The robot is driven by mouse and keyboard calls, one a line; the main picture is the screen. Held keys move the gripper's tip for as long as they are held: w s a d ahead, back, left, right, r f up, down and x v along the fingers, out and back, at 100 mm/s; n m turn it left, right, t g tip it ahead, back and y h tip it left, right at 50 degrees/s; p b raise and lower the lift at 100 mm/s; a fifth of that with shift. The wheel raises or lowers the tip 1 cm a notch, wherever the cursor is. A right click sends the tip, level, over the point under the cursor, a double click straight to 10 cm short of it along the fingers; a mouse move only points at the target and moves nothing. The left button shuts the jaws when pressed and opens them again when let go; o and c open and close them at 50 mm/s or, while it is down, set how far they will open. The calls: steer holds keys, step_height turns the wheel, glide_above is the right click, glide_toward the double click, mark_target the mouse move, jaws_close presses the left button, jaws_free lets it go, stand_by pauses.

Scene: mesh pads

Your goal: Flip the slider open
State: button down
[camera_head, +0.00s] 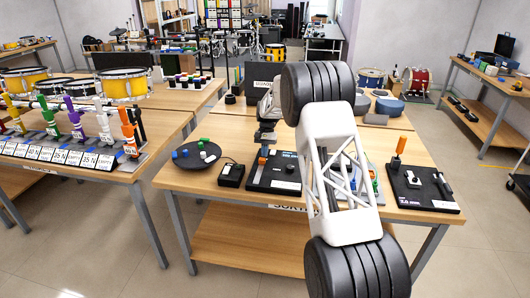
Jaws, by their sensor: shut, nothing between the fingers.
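My gripper (265,138) is small and dark in the picture, pointing down over the back of a black board (272,184) on the near table. It is shut and empty. A second black board (421,190) at the right carries an upright orange handle (398,146) and a black part (442,186). I cannot tell for certain which part is the slider. My white arm link with black joints hides the middle of the table.
A dark round tray (196,161) with coloured blocks and a black box (231,174) stand left of the board. Grey and black round pads (389,105) lie at the back right. The left table (160,127) holds coloured handles and drums.

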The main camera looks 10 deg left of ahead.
steer(key=shift+s, duration=0.15)
steer(key=shift+s, duration=3.7)
steer(key=shift+s+f, duration=0.1)
steer(key=shift+s, duration=2.65)
steer(key=shift+w, duration=0.1)
steer(key=shift+w, duration=2)
steer(key=v, duration=1)
